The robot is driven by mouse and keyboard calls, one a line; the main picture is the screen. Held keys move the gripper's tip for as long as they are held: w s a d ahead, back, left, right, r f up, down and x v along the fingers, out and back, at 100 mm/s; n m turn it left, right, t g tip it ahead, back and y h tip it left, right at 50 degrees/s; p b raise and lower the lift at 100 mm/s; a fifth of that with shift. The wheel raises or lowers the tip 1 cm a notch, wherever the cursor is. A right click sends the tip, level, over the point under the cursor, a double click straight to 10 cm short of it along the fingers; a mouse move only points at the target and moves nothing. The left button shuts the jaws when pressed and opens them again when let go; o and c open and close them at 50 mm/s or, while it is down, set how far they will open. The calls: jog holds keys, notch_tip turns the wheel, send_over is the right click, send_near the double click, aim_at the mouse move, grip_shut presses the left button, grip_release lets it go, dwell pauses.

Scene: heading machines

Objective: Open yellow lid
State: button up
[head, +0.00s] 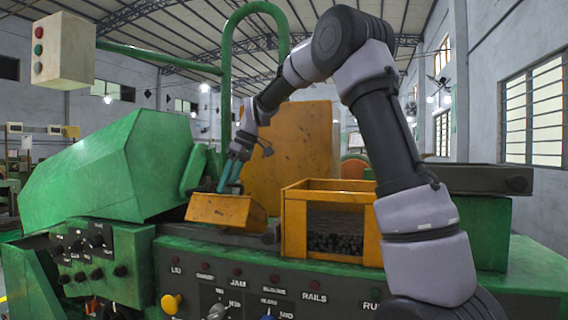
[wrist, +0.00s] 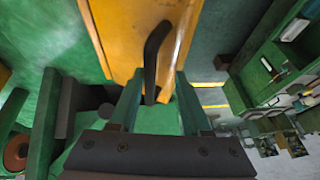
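The yellow lid (head: 224,211) is a small, worn, yellow-orange cover low on the green machine, left of the middle in the head view. In the wrist view the lid (wrist: 120,35) fills the upper middle and bears a curved black handle (wrist: 152,60). My gripper (head: 229,186) is just above and behind the lid's top edge in the head view. In the wrist view my gripper (wrist: 157,90) has its two teal fingers apart, with the handle's lower end showing between them. I cannot tell whether they touch it.
A yellow open-fronted bin (head: 335,200) with dark pieces stands right of the lid. A tall yellow panel (head: 290,150) rises behind. A green hood (head: 110,170) is at left. The control panel (head: 250,285) with knobs runs along the front. A green pipe (head: 226,90) arches above.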

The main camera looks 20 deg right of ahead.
aim_at(223, 195)
jog(key=f+t, duration=0.1)
jog(key=s+a+f+t+h, duration=0.1)
jog(key=s+f+h, duration=0.1)
jog(key=shift+s+a+f+n+t, duration=0.15)
jog(key=shift+a+f+n+t, duration=0.1)
jog(key=shift+n+t, duration=0.15)
jog(key=v, duration=1.1)
jog(key=s+d+m+t, duration=0.1)
jog(key=s+d+m, duration=0.6)
jog(key=s+d, duration=0.4)
jog(key=shift+d, duration=0.2)
jog(key=shift+r, duration=0.1)
